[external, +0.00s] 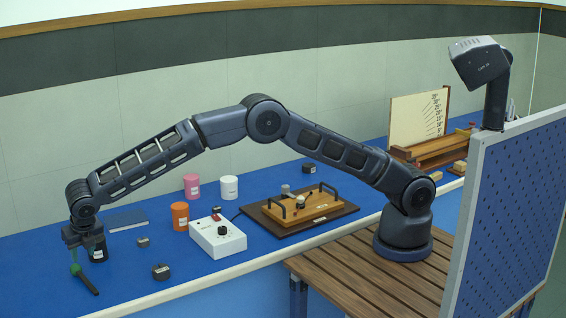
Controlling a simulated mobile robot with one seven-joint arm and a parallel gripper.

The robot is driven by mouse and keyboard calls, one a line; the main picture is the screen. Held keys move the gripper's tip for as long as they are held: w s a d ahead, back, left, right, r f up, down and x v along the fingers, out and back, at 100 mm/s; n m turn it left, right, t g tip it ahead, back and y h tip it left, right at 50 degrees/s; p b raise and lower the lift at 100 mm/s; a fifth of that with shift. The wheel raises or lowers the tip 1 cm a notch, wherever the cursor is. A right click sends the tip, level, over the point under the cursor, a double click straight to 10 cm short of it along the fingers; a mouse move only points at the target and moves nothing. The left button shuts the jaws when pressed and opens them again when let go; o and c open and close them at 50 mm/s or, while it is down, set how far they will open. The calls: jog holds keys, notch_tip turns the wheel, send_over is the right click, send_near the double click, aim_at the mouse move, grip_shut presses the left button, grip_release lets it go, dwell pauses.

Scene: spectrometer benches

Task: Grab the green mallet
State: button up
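The green mallet (76,269) is at the lower left of the external view, near the front edge of the blue bench. Its green part is just under my gripper, and a dark bar-shaped part slants down to the right from it. My gripper (75,251) points down at the mallet's green upper end, close to it or touching it. The fingers are small and dark here, so I cannot tell whether they are shut on it. A black labelled canister (98,253) stands right beside the gripper and is partly hidden by it.
A dark block (161,271) and a small grey block (143,242) lie to the right. A blue book (126,219), an orange canister (180,217), a pink canister (191,186) and a white control box (218,240) are further back or right. The bench between them is clear.

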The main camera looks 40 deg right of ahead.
aim_at(83, 277)
jog(key=x, duration=1.1)
jog(key=shift+s+a, duration=0.1)
jog(key=shift+a, duration=0.15)
jog(key=shift+r, duration=0.1)
grip_shut()
